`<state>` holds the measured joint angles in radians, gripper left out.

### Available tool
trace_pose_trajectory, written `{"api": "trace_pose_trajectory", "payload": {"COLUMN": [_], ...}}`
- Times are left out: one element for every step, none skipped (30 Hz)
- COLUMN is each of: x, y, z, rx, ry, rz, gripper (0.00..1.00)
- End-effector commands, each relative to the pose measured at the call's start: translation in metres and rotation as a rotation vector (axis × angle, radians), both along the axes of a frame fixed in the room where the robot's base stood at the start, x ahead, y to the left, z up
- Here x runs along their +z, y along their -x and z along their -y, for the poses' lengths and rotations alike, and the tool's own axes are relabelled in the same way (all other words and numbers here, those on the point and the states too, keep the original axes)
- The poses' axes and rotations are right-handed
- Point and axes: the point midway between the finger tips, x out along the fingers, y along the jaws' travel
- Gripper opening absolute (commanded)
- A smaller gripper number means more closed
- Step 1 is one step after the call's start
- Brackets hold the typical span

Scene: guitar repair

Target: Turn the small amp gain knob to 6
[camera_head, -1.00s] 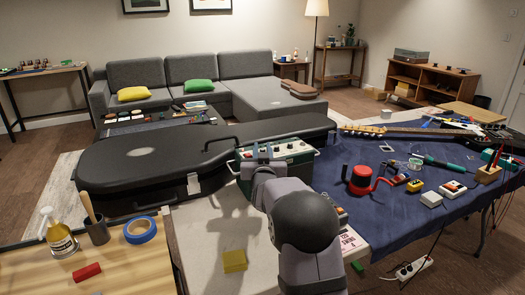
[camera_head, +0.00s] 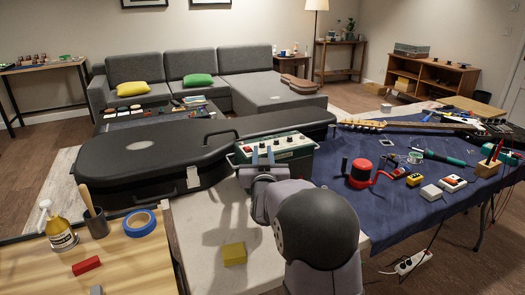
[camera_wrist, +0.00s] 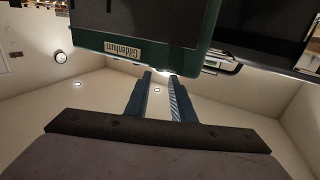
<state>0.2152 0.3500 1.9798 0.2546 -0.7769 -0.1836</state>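The small amp (camera_head: 301,163) is a green box with a pale control panel (camera_head: 284,146) on top. It stands behind my gripper in the head view. Several dark knobs show on the panel, but I cannot tell which is gain or read any setting. In the wrist view the amp (camera_wrist: 192,32) fills the upper middle, with a name plate on its green edge; no knobs show there. My gripper (camera_head: 263,155) has two blue-grey fingers in front of the amp. In the wrist view the fingers (camera_wrist: 160,78) stand apart with nothing between them, near the amp's edge.
A black guitar case (camera_head: 110,165) lies behind and left of the amp. A yellow block (camera_head: 234,253) lies on the pale bench in front. Bare bench surrounds it.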

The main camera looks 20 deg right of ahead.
Motion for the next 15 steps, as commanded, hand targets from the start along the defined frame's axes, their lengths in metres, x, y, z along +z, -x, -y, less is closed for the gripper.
{"api": "trace_pose_trajectory", "payload": {"x": [0.0001, 0.0000, 0.0000, 0.0000, 0.0000, 0.0000, 0.0001, 0.0001, 0.0001, 0.0001, 0.0001, 0.0004, 0.0010, 0.0022, 0.0047], "y": [0.0017, 0.0023, 0.0029, 0.0032, 0.0033, 0.0033, 0.0033, 0.0032, 0.0032, 0.0031, 0.0031, 0.0031, 0.0031, 0.0031, 0.0030], "z": [-0.0009, -0.0012, -0.0013, -0.0014, -0.0015, -0.0015, -0.0014, -0.0013, -0.0013, -0.0013, -0.0013, -0.0013, -0.0013, -0.0012, -0.0011], "rx": [0.000, 0.000, 0.000, 0.000, 0.000, 0.000, 0.000, 0.000, 0.000, 0.000, 0.000, 0.000, 0.000, 0.000, 0.000], "ry": [0.000, 0.000, 0.000, 0.000, 0.000, 0.000, 0.000, 0.000, 0.000, 0.000, 0.000, 0.000, 0.000, 0.000, 0.001], "rz": [0.000, 0.000, 0.000, 0.000, 0.000, 0.001, 0.001, 0.001, 0.001, 0.001, 0.001, 0.001, 0.001, 0.001, 0.002], "gripper": [0.22, 0.22, 0.22, 0.22, 0.22, 0.22, 0.22, 0.22, 0.22, 0.22, 0.22, 0.22, 0.22, 0.22, 0.22]}}
